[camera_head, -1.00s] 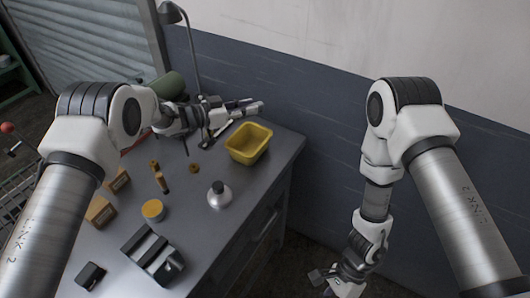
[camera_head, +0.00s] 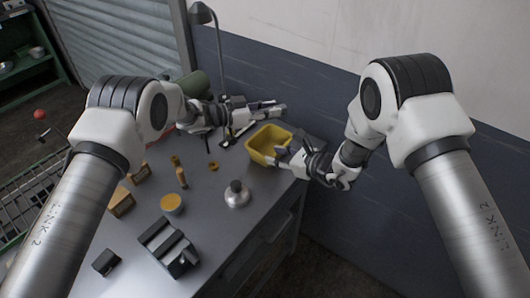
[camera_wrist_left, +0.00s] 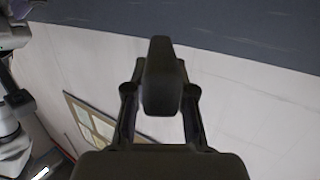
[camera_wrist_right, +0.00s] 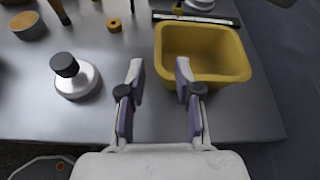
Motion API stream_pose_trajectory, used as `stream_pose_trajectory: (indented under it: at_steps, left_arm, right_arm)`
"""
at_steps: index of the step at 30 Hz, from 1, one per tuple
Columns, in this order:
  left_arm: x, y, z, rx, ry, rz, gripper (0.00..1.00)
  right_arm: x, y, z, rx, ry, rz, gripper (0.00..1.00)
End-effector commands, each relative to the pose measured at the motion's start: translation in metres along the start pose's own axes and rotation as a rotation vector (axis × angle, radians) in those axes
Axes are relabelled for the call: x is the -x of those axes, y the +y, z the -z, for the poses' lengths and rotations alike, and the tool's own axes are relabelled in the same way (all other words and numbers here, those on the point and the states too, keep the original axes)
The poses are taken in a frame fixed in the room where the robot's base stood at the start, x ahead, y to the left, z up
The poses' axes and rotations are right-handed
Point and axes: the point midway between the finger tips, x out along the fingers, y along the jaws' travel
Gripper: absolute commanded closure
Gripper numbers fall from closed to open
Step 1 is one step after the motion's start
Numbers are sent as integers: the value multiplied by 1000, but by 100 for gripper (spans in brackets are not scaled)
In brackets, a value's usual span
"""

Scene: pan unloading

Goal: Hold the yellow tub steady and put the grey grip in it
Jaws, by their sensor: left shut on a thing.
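The yellow tub (camera_head: 257,155) stands open on the grey table near its right end. It also shows in the right wrist view (camera_wrist_right: 215,78) and looks empty. My right gripper (camera_head: 284,157) is open at the tub's near side. In the right wrist view its fingers (camera_wrist_right: 160,72) are apart, with the right one overlapping the tub's near left part; contact is unclear. My left gripper (camera_head: 262,110) is shut, above the table behind the tub. In the left wrist view a dark grey piece (camera_wrist_left: 162,78), seemingly the grey grip, is between its fingers.
A silver bottle with a dark cap (camera_head: 237,194) stands left of the tub. A round orange-topped container (camera_head: 171,203), a black device (camera_head: 168,247) and small boxes (camera_head: 121,201) are farther left. A desk lamp (camera_head: 203,14) stands behind, near the wall.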

Motion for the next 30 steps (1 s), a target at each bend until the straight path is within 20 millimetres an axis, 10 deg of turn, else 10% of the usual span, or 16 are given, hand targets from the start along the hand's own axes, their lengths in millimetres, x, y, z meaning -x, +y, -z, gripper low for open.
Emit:
stream_pose_trajectory:
  at_steps: [12, 22, 26, 30]
  left_arm:
    - [0, 0, 0, 0, 0, 0, 100]
    - [0, 0, 0, 0, 0, 0, 100]
    - [0, 0, 0, 0, 0, 0, 100]
    - [0, 0, 0, 0, 0, 0, 100]
  right_arm:
    - [-85, 1, 1, 1, 1, -2, 67]
    - [-92, 1, 1, -1, 2, -1, 67]
    - [-92, 1, 1, -1, 2, -2, 100]
    - [-92, 1, 1, -1, 2, -1, 100]
